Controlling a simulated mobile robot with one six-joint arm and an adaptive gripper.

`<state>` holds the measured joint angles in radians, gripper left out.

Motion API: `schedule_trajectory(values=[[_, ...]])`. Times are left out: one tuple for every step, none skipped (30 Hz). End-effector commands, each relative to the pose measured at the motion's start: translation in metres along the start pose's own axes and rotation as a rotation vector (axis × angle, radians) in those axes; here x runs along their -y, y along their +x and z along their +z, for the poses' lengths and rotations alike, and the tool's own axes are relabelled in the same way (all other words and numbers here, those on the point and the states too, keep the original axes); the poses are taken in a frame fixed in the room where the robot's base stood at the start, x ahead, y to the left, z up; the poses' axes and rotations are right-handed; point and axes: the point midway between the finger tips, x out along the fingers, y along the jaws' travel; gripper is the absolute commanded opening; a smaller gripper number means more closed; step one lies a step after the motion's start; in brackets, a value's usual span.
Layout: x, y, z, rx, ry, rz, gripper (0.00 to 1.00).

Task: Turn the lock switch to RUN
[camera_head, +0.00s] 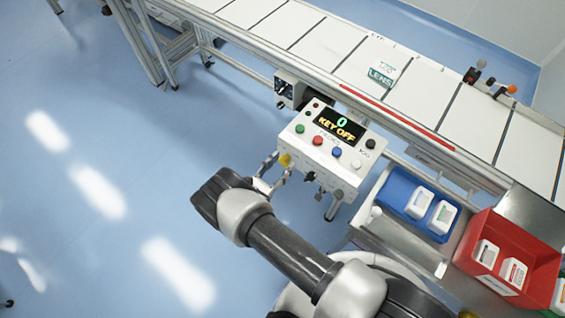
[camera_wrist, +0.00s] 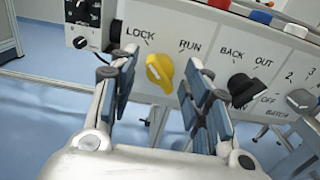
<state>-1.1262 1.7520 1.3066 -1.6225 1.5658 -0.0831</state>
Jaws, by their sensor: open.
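The lock switch (camera_wrist: 160,72) is a yellow knob on the front of a white control box, between the printed words LOCK and RUN. Its pointer end tilts to the upper left, toward LOCK. It also shows small in the head view (camera_head: 285,160). My gripper (camera_wrist: 163,75) is open, with one finger on each side of the yellow knob as seen in the wrist view. I cannot tell whether the fingers touch it. In the head view my gripper (camera_head: 274,174) is at the left end of the control box (camera_head: 325,172). The box's display reads "0 KEY OFF".
A black BACK/OUT knob (camera_wrist: 241,88) sits right of the right finger, with a grey knob (camera_wrist: 301,100) beyond. Coloured buttons line the box's top. A conveyor (camera_head: 340,50) runs behind. Blue (camera_head: 392,190) and red (camera_head: 478,226) bins stand at right. The floor at left is clear.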

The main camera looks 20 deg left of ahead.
Motion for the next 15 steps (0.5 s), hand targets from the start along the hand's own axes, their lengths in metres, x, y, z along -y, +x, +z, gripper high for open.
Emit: schedule_trajectory(values=[[0.0003,0.0047,-0.0002,0.000,0.000,-0.001,0.44],[0.0001,0.0063,-0.0001,0.000,0.000,0.000,0.44],[0.0001,0.0080,0.0000,0.000,0.000,0.000,0.44],[0.0001,0.0090,0.0001,0.000,0.000,0.000,0.44],[0.0002,0.0097,0.0001,0.000,0.000,0.000,0.44],[0.0002,0.0103,0.0001,0.000,0.000,0.000,0.44],[0.0001,0.0104,0.0002,0.000,0.000,0.000,0.44],[0.0001,0.0105,0.0002,0.000,0.000,0.000,0.44],[0.0000,0.0104,0.0002,0.000,0.000,0.000,0.44],[0.0000,0.0103,0.0003,0.000,0.000,0.000,0.44],[0.0000,0.0103,0.0002,0.000,0.000,0.000,0.44],[0.0000,0.0102,0.0003,0.000,0.000,0.000,0.44],[0.0000,0.0102,0.0003,0.000,0.000,0.000,0.43],[0.0000,0.0101,0.0002,0.000,0.000,0.000,0.41],[0.0000,0.0101,0.0003,0.000,0.000,0.000,0.38]])
